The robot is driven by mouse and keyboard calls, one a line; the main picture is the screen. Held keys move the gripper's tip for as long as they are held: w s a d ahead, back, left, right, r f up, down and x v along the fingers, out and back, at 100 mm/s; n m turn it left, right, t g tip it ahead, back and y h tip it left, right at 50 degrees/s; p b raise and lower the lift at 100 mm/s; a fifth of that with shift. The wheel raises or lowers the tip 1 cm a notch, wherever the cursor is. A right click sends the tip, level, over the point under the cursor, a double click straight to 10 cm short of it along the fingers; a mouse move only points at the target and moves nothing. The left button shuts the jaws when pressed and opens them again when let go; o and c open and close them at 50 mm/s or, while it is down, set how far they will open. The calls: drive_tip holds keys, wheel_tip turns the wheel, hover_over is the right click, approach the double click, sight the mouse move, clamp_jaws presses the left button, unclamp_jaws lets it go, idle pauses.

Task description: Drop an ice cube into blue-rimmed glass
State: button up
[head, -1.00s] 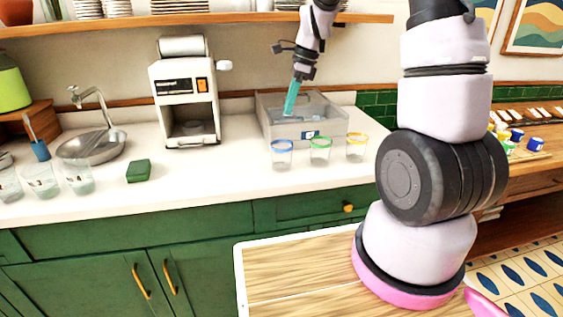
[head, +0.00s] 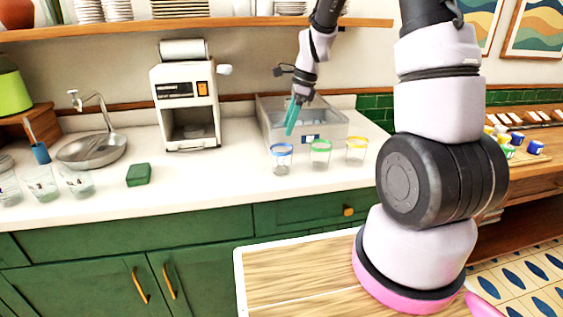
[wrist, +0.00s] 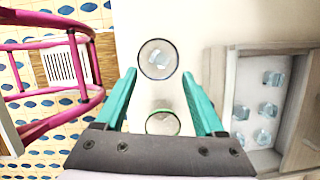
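The blue-rimmed glass (head: 281,160) stands upright on the white counter, leftmost of three glasses in front of the ice bin (head: 340,130). It also shows in the wrist view (wrist: 141,70), its rim looking dark there. A clear ice cube (wrist: 159,59) shows inside that rim; I cannot tell whether it rests on the bottom. My gripper (wrist: 159,76) is open, its teal fingers wide apart with nothing held between them. In the head view my gripper (head: 291,132) is above and slightly right of the glass. Several ice cubes (wrist: 268,108) lie in the bin.
The green-rimmed glass (head: 320,158) and yellow-rimmed glass (head: 356,155) stand close to the right. A white machine (head: 186,100), green sponge (head: 138,175) and sink (head: 92,150) are farther left. A shelf (head: 230,21) runs above.

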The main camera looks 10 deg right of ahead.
drive_tip(key=w+v, duration=0.1)
drive_tip(key=v, duration=0.9)
drive_tip(key=s+r+n+t, duration=0.2)
drive_tip(key=s+r+n, duration=0.2)
drive_tip(key=s, duration=0.3)
drive_tip(key=s+d+r+n+t+h, duration=0.1)
drive_tip(key=s+r+n+t, duration=0.1)
drive_tip(key=s+r+n, duration=0.3)
drive_tip(key=s+d+r+n+t, duration=0.1)
drive_tip(key=s+r+n, duration=0.4)
drive_tip(key=s, duration=0.5)
drive_tip(key=shift+s+d+n+t, duration=0.2)
drive_tip(key=shift+s+n+t, duration=0.2)
drive_tip(key=shift+n+t, duration=0.45)
